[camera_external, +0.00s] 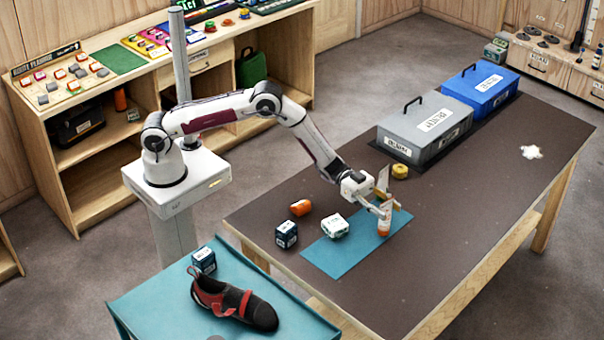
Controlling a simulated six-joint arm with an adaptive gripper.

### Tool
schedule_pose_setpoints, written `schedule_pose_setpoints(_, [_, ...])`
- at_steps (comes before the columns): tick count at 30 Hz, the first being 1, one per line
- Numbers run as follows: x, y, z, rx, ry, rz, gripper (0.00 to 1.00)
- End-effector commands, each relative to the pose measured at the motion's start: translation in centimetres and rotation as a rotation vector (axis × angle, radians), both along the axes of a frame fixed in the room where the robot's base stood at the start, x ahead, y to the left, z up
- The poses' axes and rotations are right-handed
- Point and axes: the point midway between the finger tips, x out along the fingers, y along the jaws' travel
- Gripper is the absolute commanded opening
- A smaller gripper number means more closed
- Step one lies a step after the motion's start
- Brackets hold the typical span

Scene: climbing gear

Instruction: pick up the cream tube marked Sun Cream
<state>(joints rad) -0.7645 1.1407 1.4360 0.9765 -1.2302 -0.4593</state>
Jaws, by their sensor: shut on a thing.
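My gripper (384,206) is over the right part of the teal mat (340,262) on the dark table.
A white block (335,226), a dark cube (286,234) and an orange item (300,207) lie left of my gripper. A yellow roll (400,171), a grey box (424,124) and a blue box (481,88) stand behind. The table's right side is mostly clear.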

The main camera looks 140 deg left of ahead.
Motion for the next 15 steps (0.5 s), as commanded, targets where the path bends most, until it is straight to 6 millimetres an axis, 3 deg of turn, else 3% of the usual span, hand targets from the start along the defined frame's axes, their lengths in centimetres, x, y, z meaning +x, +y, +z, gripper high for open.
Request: schedule_pose_setpoints(15, [0.0, 0.0, 6.6, 0.002, -0.001, 0.000, 0.00])
